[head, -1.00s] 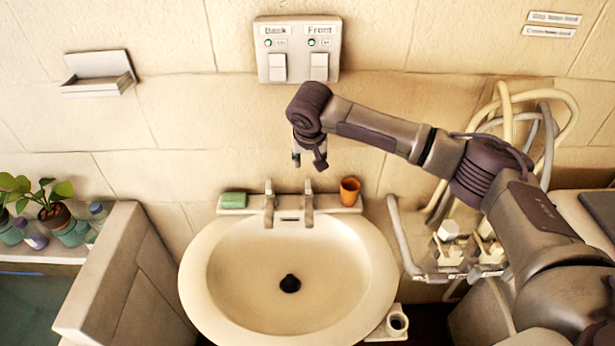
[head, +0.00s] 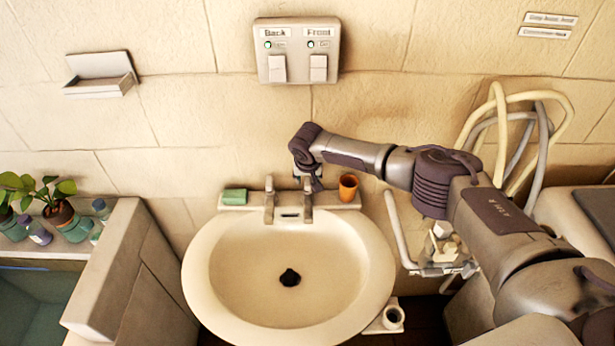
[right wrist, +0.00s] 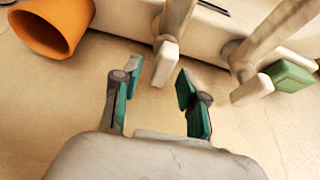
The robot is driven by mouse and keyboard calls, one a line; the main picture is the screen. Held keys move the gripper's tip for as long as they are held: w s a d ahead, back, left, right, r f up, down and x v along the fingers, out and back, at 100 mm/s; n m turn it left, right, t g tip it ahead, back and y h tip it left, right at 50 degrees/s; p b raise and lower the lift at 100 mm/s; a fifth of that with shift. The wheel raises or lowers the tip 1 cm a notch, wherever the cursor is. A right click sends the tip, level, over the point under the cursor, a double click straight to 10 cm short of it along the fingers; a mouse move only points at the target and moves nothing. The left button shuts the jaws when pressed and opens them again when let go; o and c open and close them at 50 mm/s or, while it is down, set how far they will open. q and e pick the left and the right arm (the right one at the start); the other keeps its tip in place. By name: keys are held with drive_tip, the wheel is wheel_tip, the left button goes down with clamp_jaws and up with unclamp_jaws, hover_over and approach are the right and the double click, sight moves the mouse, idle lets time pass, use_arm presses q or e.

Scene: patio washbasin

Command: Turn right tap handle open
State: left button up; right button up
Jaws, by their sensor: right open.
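The white washbasin (head: 228,265) has two taps on its back ledge. The right tap (head: 308,212) stands beside the orange cup, with my right gripper (head: 315,184) just above and behind it, partly covering its top. In the right wrist view, the right gripper (right wrist: 160,78) is open and empty. The white handle end of the right tap (right wrist: 165,62) appears between its two fingertips, with a gap on each side; contact cannot be made out. The left tap (head: 269,200) is clear and also shows in the right wrist view (right wrist: 252,87). My left gripper is out of view.
An orange cup (head: 348,187) stands right of the right tap. A green soap bar (head: 235,195) lies left of the taps. The wall (head: 180,115) is close behind the gripper. A switch box (head: 297,50) hangs above, and hoses (head: 545,130) hang at right.

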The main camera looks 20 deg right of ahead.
clamp_jaws()
